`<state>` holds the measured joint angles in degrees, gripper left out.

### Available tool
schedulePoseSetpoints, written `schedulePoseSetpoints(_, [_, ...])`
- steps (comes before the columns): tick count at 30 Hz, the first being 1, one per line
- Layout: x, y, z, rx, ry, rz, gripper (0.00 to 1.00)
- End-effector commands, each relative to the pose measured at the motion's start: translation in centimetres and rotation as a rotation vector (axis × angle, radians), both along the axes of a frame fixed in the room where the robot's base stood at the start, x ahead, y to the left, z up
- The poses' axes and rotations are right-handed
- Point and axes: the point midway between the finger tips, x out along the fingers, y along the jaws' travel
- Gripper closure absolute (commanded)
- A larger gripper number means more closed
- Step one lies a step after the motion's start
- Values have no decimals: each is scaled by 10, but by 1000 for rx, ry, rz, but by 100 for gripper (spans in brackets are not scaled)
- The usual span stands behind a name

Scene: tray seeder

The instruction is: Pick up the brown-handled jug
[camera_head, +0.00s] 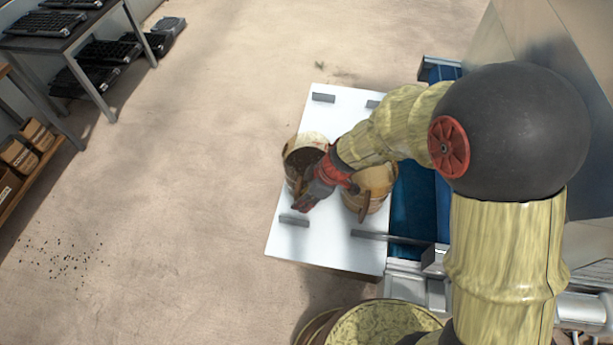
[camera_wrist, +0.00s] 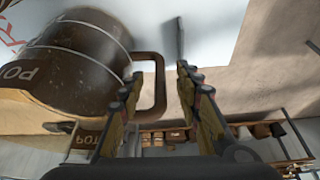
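Two jugs stand on the white tabletop (camera_head: 330,245) in the head view. The left jug (camera_head: 305,150) is open with dark contents, and my gripper (camera_head: 303,197) is at its near side, hiding its handle there. The right jug (camera_head: 377,178) is tan with a brown handle (camera_head: 363,208) facing the near side. In the wrist view a dark brown banded jug (camera_wrist: 75,65) fills the left, and its brown looped handle (camera_wrist: 160,90) shows between the two fingers of my gripper (camera_wrist: 159,75). The fingers are apart. Contact with the handle cannot be told.
Small grey blocks (camera_head: 294,220) sit on the tabletop. A metal bar (camera_head: 385,236) crosses its near right side, beside a blue machine part (camera_head: 415,205). A bench with black trays (camera_head: 70,25) and a shelf with boxes (camera_head: 18,155) stand at left. The floor between is open.

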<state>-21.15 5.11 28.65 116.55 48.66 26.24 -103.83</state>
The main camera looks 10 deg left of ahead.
Motion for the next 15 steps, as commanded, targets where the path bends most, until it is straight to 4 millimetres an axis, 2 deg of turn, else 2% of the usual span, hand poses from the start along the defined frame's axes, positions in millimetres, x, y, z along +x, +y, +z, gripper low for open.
schedulePoseSetpoints(3, [0, 6, -20, -1, 5, 0, 66])
schedulePoseSetpoints(7, [2, 12, -34, -1, 3, 1, 66])
schedulePoseSetpoints(15, [3, 15, -39, 0, 0, -1, 66])
